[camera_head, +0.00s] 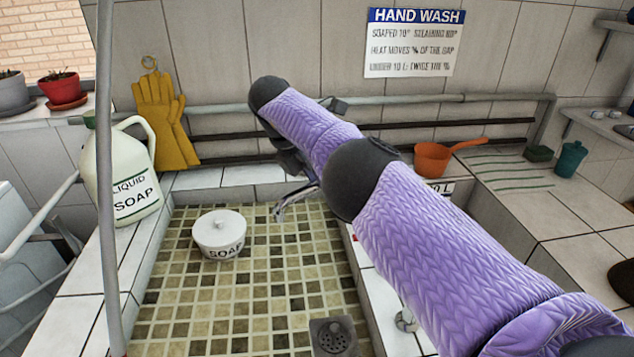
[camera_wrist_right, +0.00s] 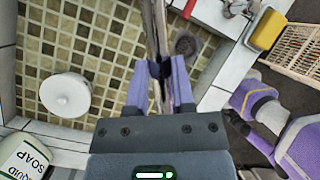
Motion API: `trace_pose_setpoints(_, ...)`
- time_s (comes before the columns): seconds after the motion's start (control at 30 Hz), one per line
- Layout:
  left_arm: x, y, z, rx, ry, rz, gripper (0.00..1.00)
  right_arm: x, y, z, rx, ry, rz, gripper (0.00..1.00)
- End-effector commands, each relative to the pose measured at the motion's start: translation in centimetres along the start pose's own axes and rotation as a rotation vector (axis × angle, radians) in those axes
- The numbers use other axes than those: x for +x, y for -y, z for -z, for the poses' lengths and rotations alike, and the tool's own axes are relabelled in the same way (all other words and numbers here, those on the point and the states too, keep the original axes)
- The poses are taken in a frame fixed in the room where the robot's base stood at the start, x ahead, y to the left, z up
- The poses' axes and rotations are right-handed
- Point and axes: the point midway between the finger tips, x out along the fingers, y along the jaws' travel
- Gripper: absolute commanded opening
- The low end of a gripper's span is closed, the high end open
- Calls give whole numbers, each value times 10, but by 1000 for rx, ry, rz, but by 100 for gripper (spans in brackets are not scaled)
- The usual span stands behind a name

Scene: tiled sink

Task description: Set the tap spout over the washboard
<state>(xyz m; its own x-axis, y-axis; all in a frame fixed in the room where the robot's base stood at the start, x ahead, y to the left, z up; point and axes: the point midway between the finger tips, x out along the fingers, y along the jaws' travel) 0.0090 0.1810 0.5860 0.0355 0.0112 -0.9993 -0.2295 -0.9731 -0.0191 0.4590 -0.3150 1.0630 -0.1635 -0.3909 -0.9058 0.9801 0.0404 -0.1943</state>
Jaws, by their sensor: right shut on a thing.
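The tap spout (camera_head: 291,202) shows in the head view as a short curved metal end low over the basin, just below my right arm. My right gripper (camera_wrist_right: 161,72) is shut on the spout, a narrow bar (camera_wrist_right: 159,28) running up between its purple fingers in the right wrist view. In the head view my purple forearm hides most of this gripper and the rest of the tap. I cannot make out a washboard; the arm covers part of the basin's right side.
A white soap pot (camera_head: 219,233) stands in the tiled basin, left of the spout. A drain (camera_head: 333,336) lies at the basin's near end. A soap bottle (camera_head: 122,177) stands on the left rim. An orange pan (camera_head: 433,160) sits right of my arm.

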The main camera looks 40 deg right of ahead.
Motion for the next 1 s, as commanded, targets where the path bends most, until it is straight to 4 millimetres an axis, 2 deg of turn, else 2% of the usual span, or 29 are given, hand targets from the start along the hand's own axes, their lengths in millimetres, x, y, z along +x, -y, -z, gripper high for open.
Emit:
trace_pose_setpoints(0.47, 2, 0, -1, 0, 2, -1, 59, 0, 0, -1, 10, -2, 4, 0)
trace_pose_setpoints(0.5, 2, 0, -1, 0, 2, 0, 59, 0, 0, -1, 10, -2, 4, 32)
trace_pose_setpoints(0.67, 2, 0, -1, 0, 2, 0, 59, 0, 0, -1, 9, -2, 4, 66)
trace_pose_setpoints(0.9, 2, 0, -1, 0, 2, 0, 59, 0, 0, -1, 9, -2, 4, 66)
trace_pose_setpoints(1.0, -6, 1, 0, 1, -1, 1, 59, -6, 2, -5, 9, -2, 3, 66)
